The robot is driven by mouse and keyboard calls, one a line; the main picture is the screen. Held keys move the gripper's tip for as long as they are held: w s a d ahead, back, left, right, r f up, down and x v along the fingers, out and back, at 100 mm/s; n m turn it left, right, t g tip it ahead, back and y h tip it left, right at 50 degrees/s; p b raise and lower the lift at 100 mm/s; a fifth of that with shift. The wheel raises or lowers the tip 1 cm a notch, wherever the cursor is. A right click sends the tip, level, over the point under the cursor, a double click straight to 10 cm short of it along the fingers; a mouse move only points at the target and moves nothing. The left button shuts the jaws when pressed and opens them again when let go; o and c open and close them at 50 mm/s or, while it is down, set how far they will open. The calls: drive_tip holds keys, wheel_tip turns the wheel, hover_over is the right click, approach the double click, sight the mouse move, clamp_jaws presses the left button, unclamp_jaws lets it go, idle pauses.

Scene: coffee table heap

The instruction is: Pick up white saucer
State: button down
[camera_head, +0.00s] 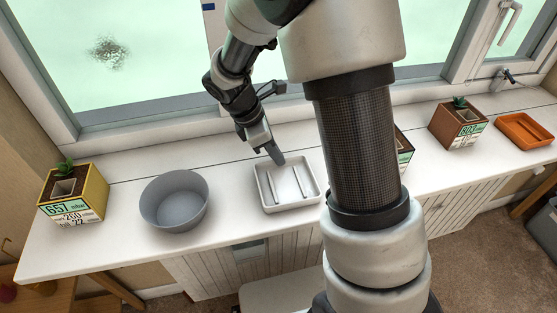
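The white saucer (259,190) is a shallow square dish with raised ridges inside. It sits on the white sill-like surface near the middle of the view. My gripper (278,159) points down at the saucer's back rim, with its fingertips over or at that rim. I cannot tell whether they touch it. The fingers overlap from this angle, so their opening is unclear. My arm stands in front, just right of the saucer, close to its right edge in the picture.
A grey bowl (174,202) stands left of the saucer. A yellow planter box (74,194) is at the far left. A brown planter box (458,125) and an orange saucer (524,131) are at the right. Another planter (404,150) is partly behind my arm. The window is behind.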

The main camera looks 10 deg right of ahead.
wheel_tip(320, 180, up, 10)
drive_tip(key=p, duration=0.2)
drive_tip(key=shift+f, duration=0.2)
idle(0.4)
drive_tip(key=shift+r, duration=0.1)
